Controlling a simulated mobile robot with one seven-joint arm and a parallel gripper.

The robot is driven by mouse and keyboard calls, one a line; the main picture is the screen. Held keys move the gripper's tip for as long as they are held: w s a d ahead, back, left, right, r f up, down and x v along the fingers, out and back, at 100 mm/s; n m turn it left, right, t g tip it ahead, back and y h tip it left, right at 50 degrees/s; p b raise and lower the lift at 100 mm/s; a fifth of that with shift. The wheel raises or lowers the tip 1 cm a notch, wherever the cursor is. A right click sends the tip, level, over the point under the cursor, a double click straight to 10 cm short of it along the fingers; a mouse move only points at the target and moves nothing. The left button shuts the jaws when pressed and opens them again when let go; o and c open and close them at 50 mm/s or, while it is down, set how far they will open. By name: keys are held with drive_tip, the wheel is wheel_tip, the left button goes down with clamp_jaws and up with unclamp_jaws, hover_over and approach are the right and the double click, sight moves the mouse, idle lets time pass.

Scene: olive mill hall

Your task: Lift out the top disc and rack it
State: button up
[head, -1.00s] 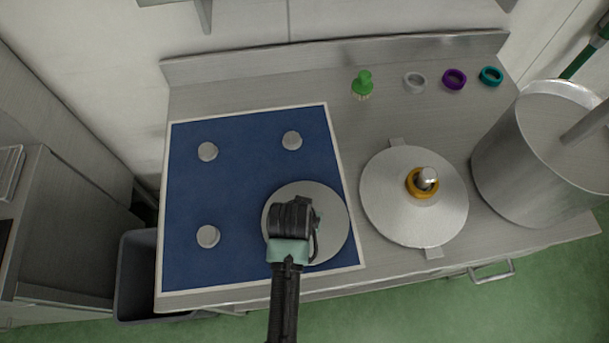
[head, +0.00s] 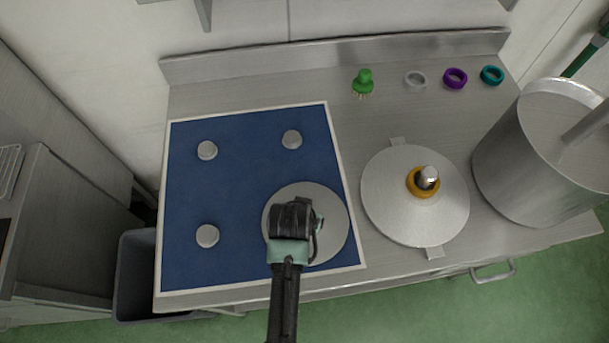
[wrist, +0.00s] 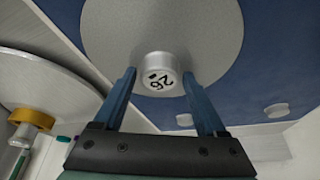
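A round grey disc (head: 335,222) lies on the blue mat (head: 240,185) at its lower right corner. In the wrist view the disc (wrist: 205,25) has a short pale cylinder (wrist: 158,72) at its centre, with black figures on its end. My gripper (head: 293,212) is over this disc and hides its middle in the head view. In the wrist view my gripper's fingers (wrist: 159,74) stand apart on either side of the cylinder, with narrow gaps. A second round plate (head: 400,210), with tabs and an orange ring (head: 423,183) around a metal spindle (head: 427,176), sits to the right.
Three grey knobs (head: 207,150) stand on the mat's other corners. A large steel pot (head: 520,170) stands at the right. A green brush (head: 363,82) and grey, purple (head: 455,78) and teal rings lie along the back. A grey bin (head: 135,270) is below left.

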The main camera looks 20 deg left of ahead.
drive_tip(key=shift+o, duration=1.1)
drive_tip(key=shift+s+f, duration=0.1)
drive_tip(key=v, duration=1.3)
